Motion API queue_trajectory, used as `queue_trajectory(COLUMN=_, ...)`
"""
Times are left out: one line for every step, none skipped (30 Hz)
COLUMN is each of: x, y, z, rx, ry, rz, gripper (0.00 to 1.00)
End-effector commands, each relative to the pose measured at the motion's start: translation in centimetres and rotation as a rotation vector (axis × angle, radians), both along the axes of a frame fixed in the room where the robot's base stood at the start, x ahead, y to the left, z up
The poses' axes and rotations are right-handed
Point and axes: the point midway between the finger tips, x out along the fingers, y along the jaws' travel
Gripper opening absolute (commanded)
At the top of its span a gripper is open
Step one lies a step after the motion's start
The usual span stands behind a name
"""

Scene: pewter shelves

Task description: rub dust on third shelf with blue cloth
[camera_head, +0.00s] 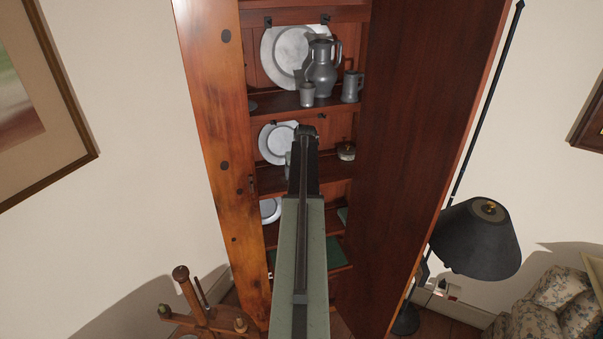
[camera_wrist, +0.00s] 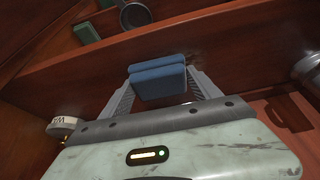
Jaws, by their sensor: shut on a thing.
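The blue cloth (camera_wrist: 158,84) looks like a small folded pad in the wrist view. My gripper (camera_wrist: 160,76) is shut on it, with a grey finger at each side. The cloth is close in front of a reddish-brown shelf board (camera_wrist: 235,48); I cannot tell whether it touches. In the head view my arm covers the gripper and cloth, and its end is inside the tall wooden cabinet (camera_head: 215,130) at the height of a middle shelf (camera_head: 270,183). I cannot make out dust for certain; a darker patch shows on the board beside the cloth.
A pewter jug (camera_head: 321,68), a large plate (camera_head: 283,50) and mugs stand on the upper shelf. A smaller plate (camera_head: 272,143) and a lidded pot (camera_head: 346,151) flank my arm. The cabinet's sides are close. A floor lamp (camera_head: 478,240) stands right, a wooden stand (camera_head: 205,310) lower left.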

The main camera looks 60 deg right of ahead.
Motion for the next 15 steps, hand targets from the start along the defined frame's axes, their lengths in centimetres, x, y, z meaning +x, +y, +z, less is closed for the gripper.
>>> queue_trajectory(x=0.3, y=0.3, z=0.0, rx=0.003, ry=0.000, rz=0.002, gripper=0.40)
queue_trajectory(x=0.4, y=0.5, z=0.0, rx=0.003, ry=0.000, rz=0.002, gripper=0.40)
queue_trajectory(x=0.7, y=0.7, z=0.0, rx=0.002, ry=-0.001, rz=0.003, gripper=0.40)
queue_trajectory(x=0.9, y=0.9, z=0.1, rx=0.002, ry=-0.001, rz=0.003, gripper=0.40)
queue_trajectory(x=1.1, y=1.2, z=0.1, rx=0.002, ry=-0.001, rz=0.003, gripper=0.40)
queue_trajectory(x=1.4, y=1.5, z=0.1, rx=0.002, ry=-0.001, rz=0.003, gripper=0.40)
queue_trajectory(x=1.6, y=1.7, z=0.1, rx=0.001, ry=0.000, rz=0.003, gripper=0.40)
queue_trajectory(x=1.8, y=1.9, z=0.2, rx=0.001, ry=0.000, rz=0.003, gripper=0.40)
queue_trajectory(x=2.1, y=2.1, z=0.2, rx=0.001, ry=0.001, rz=0.002, gripper=0.40)
queue_trajectory(x=2.2, y=2.2, z=0.2, rx=0.000, ry=0.000, rz=0.002, gripper=0.40)
queue_trajectory(x=2.3, y=2.4, z=0.2, rx=0.000, ry=0.000, rz=0.002, gripper=0.40)
queue_trajectory(x=2.4, y=2.4, z=0.2, rx=0.000, ry=0.000, rz=0.001, gripper=0.40)
queue_trajectory(x=2.4, y=2.4, z=0.2, rx=0.000, ry=0.000, rz=0.001, gripper=0.40)
queue_trajectory(x=2.5, y=2.4, z=0.2, rx=0.000, ry=0.000, rz=0.001, gripper=0.40)
queue_trajectory(x=2.4, y=2.4, z=0.2, rx=0.000, ry=0.000, rz=0.000, gripper=0.40)
